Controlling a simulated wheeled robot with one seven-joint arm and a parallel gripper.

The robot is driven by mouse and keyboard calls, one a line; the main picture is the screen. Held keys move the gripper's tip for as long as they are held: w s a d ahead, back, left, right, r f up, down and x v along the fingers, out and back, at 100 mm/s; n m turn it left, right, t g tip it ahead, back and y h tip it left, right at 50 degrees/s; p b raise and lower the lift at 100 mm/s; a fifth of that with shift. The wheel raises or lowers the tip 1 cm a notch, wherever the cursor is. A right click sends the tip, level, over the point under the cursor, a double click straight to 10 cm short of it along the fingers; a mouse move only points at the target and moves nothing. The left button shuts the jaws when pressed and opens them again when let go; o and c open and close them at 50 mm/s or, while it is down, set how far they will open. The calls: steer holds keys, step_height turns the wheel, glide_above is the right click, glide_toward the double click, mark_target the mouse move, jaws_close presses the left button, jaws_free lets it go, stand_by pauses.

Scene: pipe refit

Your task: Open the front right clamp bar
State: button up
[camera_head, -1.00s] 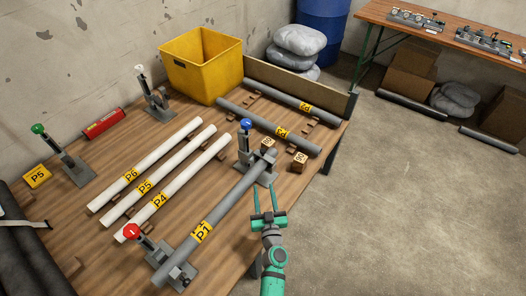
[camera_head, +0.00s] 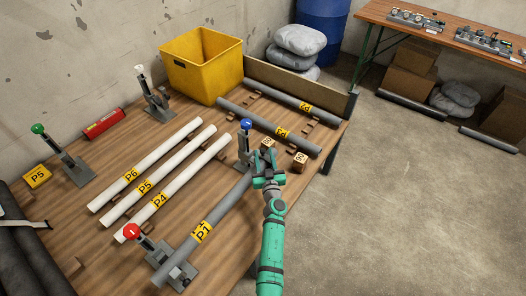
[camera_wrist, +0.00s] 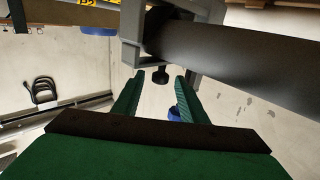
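The clamp with the blue knob (camera_head: 245,124) stands at the right end of the grey pipe P1 (camera_head: 218,219), near the table's right edge. Its upright lever rises above the pipe. My gripper (camera_head: 268,168) is at this clamp and hides part of it and the pipe's end. In the wrist view my gripper (camera_wrist: 159,80) is open. A small dark round-ended part (camera_wrist: 160,75) of the clamp shows between the fingertips; I cannot tell if they touch it. The grey clamp frame (camera_wrist: 131,35) and the dark pipe (camera_wrist: 235,50) are just beyond.
The red-knobbed clamp (camera_head: 132,231) holds the pipe's near end. White pipes (camera_head: 150,178) lie left of P1. Wooden blocks (camera_head: 299,161) and grey pipes (camera_head: 268,128) lie beyond my gripper. A yellow bin (camera_head: 200,68) stands behind.

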steer(key=shift+w+a, duration=0.2)
steer(key=shift+w, duration=1.15)
jaws_close()
steer(key=shift+d, duration=0.1)
